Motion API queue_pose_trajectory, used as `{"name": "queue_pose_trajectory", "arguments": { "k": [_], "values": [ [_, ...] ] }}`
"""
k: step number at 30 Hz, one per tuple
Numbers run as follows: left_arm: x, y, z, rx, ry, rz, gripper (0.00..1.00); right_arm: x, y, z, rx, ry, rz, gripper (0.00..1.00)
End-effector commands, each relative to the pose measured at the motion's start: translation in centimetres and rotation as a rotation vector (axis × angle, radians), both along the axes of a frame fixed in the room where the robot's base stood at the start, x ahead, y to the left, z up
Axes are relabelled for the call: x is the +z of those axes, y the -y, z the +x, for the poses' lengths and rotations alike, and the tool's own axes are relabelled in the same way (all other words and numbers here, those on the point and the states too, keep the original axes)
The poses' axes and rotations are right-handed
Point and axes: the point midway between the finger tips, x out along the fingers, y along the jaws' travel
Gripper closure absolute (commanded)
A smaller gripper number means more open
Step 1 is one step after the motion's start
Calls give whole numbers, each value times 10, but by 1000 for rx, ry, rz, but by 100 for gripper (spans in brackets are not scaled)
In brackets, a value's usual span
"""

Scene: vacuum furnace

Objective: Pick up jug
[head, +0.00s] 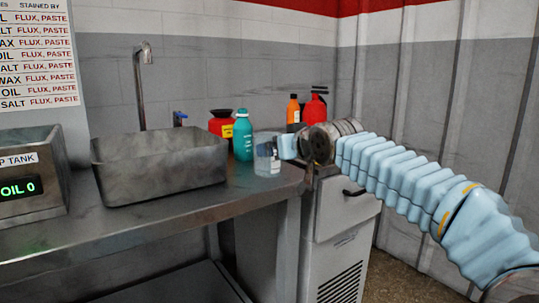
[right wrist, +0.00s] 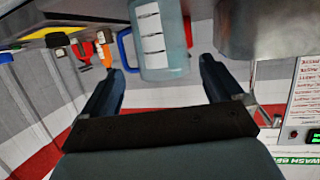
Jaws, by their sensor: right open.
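The jug (head: 267,158), clear bluish with a white label, stands on the right end of the metal counter in the head view. In the right wrist view, which looks tipped over, the jug (right wrist: 172,62) shows its label strip and a blue handle (right wrist: 126,50) on its left side. My right gripper (head: 287,147) is just right of the jug in the head view. In the right wrist view its two dark fingers (right wrist: 160,78) are spread apart, with the jug ahead between their tips and nothing held. My left gripper is out of view.
A metal basin (head: 160,170) stands left of the jug. A teal bottle (head: 243,135) and a red container (head: 220,123) are behind it. An orange bottle (head: 293,110) and a red bottle (head: 315,106) stand behind my gripper. A grey cabinet (head: 340,235) is below my arm.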

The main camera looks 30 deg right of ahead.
Motion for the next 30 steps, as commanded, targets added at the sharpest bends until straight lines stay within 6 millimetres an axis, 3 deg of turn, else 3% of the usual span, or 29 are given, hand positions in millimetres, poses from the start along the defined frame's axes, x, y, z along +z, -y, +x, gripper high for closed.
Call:
{"name": "queue_pose_trajectory", "arguments": {
  "k": [15,23,30],
  "values": [
    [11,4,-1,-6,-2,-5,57,-21,6,60,1,0,0,6],
    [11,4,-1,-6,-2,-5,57,-23,6,64,1,1,0,6],
    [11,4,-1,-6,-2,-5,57,-23,6,64,1,1,0,40]
  ]
}}
